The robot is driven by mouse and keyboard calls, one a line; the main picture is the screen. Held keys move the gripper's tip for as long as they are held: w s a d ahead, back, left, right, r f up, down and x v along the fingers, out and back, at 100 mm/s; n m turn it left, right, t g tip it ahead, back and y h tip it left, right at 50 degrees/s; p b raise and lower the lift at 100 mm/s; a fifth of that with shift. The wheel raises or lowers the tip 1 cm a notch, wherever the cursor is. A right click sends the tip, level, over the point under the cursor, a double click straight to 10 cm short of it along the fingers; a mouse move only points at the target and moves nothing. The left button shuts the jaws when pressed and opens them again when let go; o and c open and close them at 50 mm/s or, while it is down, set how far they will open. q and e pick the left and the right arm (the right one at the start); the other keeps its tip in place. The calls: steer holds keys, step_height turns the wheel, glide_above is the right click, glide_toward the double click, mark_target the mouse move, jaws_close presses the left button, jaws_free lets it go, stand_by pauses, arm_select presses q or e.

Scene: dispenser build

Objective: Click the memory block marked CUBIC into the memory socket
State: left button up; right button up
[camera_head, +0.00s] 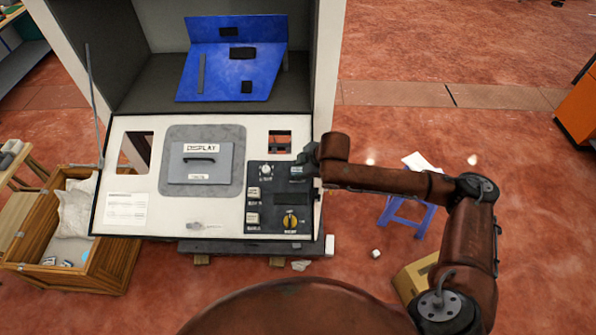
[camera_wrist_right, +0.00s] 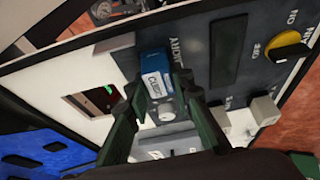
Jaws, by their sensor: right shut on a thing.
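The memory block (camera_wrist_right: 153,72) is blue with a pale label that reads CUBIC in the right wrist view. The block is at the upper part of the dark control panel (camera_head: 293,182), beside a MEMORY label. The socket is hidden behind the block, so I cannot tell how far in it sits. My left gripper is not in view.
A pale round knob (camera_head: 265,168) is close beside the block. A yellow knob (camera_head: 290,220) and pale buttons (camera_head: 252,218) are lower on the panel. The DISPLAY plate (camera_head: 200,166) is to the left. A blue board (camera_head: 232,72) lies behind; a wooden crate (camera_head: 105,255) stands left.

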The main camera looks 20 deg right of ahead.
steer(key=shift+s+f, duration=0.1)
steer(key=shift+f, duration=0.25)
steer(key=o, duration=0.6)
steer(key=shift+c, duration=0.2)
steer(key=o, duration=0.3)
steer(key=shift+w, duration=0.2)
steer(key=shift+o, duration=1.1)
steer(key=shift+r, duration=0.1)
steer(key=shift+o, duration=0.3)
steer(key=o, duration=0.4)
steer(key=shift+r, duration=0.1)
